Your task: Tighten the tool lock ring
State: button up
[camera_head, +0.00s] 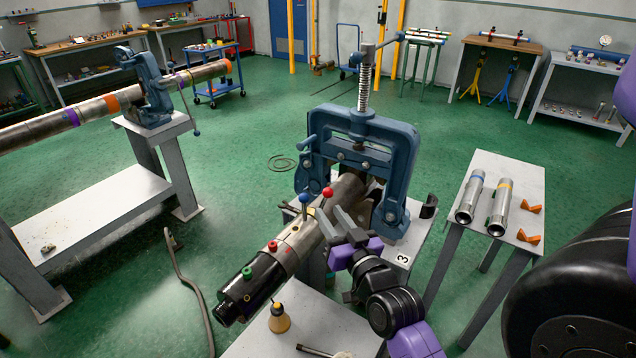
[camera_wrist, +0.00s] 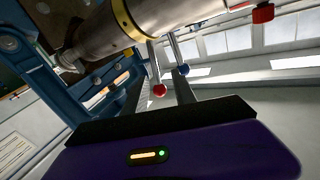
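A steel tool (camera_head: 297,237) with a black end (camera_head: 254,280) is clamped in a blue vise (camera_head: 388,138) by the plate marked 3. In the wrist view its body (camera_wrist: 101,38) runs across the top, with a yellow-edged ring (camera_wrist: 128,18). Two thin levers stand by the ring, one with a red ball (camera_head: 327,192) and one with a blue ball (camera_head: 304,198). The red ball (camera_wrist: 159,90) appears between my fingers in the wrist view; the blue ball (camera_wrist: 183,70) is by the right finger. My gripper (camera_head: 330,214) is open beside the tool. Contact cannot be told.
The vise frame (camera_wrist: 40,75) rises close to the left of my gripper in the wrist view. A side table (camera_head: 510,185) at right holds two steel tubes and orange parts. A yellowish bottle (camera_head: 279,318) stands below the tool. Another vise (camera_head: 150,88) holds a long pipe at left.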

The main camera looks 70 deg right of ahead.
jog(key=x, duration=0.3)
jog(key=p+x, duration=0.1)
jog(key=x, duration=0.4)
jog(key=shift+d+f, duration=0.4)
jog(key=shift+d, duration=0.15)
grip_shut()
dwell(1.0)
